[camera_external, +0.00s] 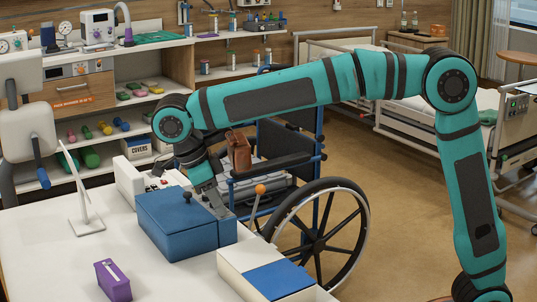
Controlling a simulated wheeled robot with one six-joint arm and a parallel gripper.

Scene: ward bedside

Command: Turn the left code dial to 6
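A blue box (178,228) with a black knob (187,197) on its lid stands on the white table. My gripper (216,208) points down at the right end of the box, close to a narrower blue part (222,235) there. I cannot tell whether it touches the box. The gap between its fingers is too small to make out. No code dial or digits can be made out; the left code dial is not identifiable in this view. A white unit (128,178) with small dark and red parts stands behind the box, partly hidden by it.
A purple box (113,281) and a white-and-blue tray (240,262) lie at the front of the table (55,255). A white stand (85,222) is at left. An orange-tipped lever (260,189) and a wheelchair (318,235) are right of my gripper.

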